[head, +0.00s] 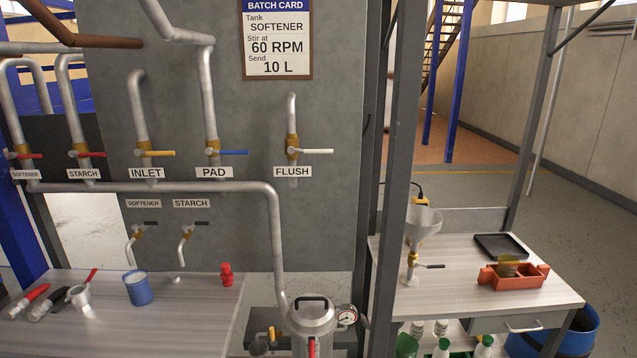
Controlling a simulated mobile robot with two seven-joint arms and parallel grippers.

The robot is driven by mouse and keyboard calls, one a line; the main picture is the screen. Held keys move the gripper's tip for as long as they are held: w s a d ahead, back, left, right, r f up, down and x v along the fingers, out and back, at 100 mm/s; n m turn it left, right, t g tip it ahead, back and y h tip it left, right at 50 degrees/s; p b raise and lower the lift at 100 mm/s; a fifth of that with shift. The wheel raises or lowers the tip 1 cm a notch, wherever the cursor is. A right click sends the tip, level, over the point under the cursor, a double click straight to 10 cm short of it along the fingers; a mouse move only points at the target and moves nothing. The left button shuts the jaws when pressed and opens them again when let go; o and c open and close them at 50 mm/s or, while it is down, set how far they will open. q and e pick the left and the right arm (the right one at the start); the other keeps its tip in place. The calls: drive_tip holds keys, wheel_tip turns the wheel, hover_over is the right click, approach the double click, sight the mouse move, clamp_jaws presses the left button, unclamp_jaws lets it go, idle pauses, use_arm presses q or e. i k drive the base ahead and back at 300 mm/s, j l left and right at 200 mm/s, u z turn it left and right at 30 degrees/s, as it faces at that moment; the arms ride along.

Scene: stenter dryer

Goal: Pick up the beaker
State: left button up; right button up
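No vessel is labelled as a beaker, and I cannot tell for sure which one it is. A small pale cup-like vessel (79,297) stands on the left table (175,325), close to red-handled tools. Neither of my grippers is in view, and nothing is seen touching these vessels.
A red bottle (226,275) stands at the left table's back right. A metal tank (312,325) with a gauge (347,316) stands between the tables. The right table (440,290) bears a funnel (422,222), a black tray (500,246) and a red caddy (513,277). Pipes and valves line the panel.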

sight(138, 289)
drive_tip(key=u, duration=1.4)
drive_tip(key=i+j+z, duration=0.1)
drive_tip(key=j, duration=0.25)
drive_tip(key=i+j+z, duration=0.1)
drive_tip(key=j, duration=0.3)
drive_tip(key=i+j+z, duration=0.1)
drive_tip(key=i+j, duration=0.15)
drive_tip(key=j, duration=0.15)
drive_tip(key=i+j+z, duration=0.1)
drive_tip(key=j, duration=0.3)
drive_tip(key=i+j+z, duration=0.1)
drive_tip(key=j, duration=0.3)
